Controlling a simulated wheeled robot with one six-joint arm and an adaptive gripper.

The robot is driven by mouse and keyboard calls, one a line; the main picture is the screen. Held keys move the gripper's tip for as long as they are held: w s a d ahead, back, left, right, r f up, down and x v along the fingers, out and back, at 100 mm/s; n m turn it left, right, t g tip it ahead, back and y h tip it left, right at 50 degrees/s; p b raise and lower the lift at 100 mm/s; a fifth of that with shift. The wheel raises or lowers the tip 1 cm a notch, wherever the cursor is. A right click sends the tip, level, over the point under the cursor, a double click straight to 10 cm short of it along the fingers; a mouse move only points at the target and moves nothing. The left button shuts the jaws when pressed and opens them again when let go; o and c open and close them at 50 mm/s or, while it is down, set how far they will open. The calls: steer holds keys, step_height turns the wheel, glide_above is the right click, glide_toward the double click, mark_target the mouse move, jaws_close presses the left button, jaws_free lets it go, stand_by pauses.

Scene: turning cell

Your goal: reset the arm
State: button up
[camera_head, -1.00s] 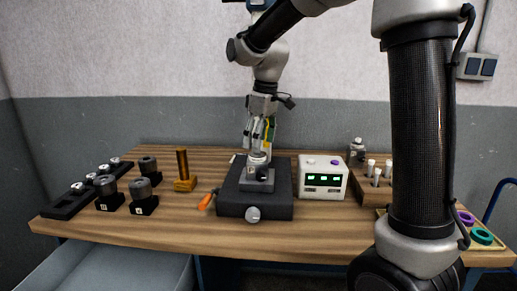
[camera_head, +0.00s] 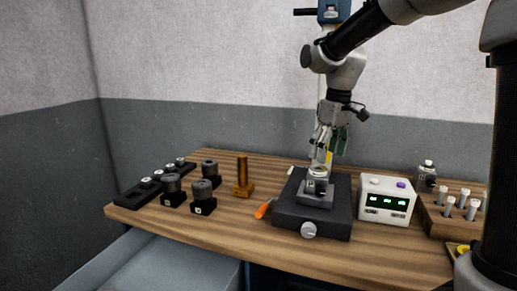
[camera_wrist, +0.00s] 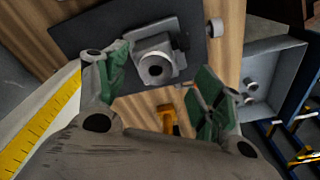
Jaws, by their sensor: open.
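My gripper (camera_head: 329,143) hangs above the black block device on the wooden table, fingers pointing down. It is open, and nothing shows between its fingers. In the wrist view the green-padded fingers (camera_wrist: 158,92) are spread apart. Between and beyond them sits a grey vise-like fixture (camera_wrist: 168,50) with a round metal part (camera_wrist: 156,67) in it. In the head view the fixture (camera_head: 315,195) stands on the black base (camera_head: 327,222), below my gripper and apart from it.
A white box (camera_head: 386,200) with green displays stands right of the base. A wooden rack (camera_head: 437,218) holds several pale vials. An orange-handled tool (camera_head: 263,210), a brass stand (camera_head: 243,184) and several black holders (camera_head: 203,204) lie left. The front table edge is mostly clear.

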steer(key=s+d+m+t, duration=0.1)
steer(key=s+d, duration=0.3)
steer(key=s, duration=0.4)
steer(key=s+d+m+t, duration=0.1)
steer(key=s+d+m, duration=0.2)
steer(key=s, duration=0.5)
steer(key=s+d+f+m+t, duration=0.1)
steer(key=s+d+m, duration=0.1)
steer(key=s+d, duration=0.4)
steer(key=s, duration=0.2)
steer(key=shift+s+m+h, duration=0.3)
steer(key=shift+s+d+r+t, duration=0.15)
steer(key=shift+d+r+t, duration=0.15)
steer(key=shift+t, duration=0.1)
steer(key=shift+c, duration=0.4)
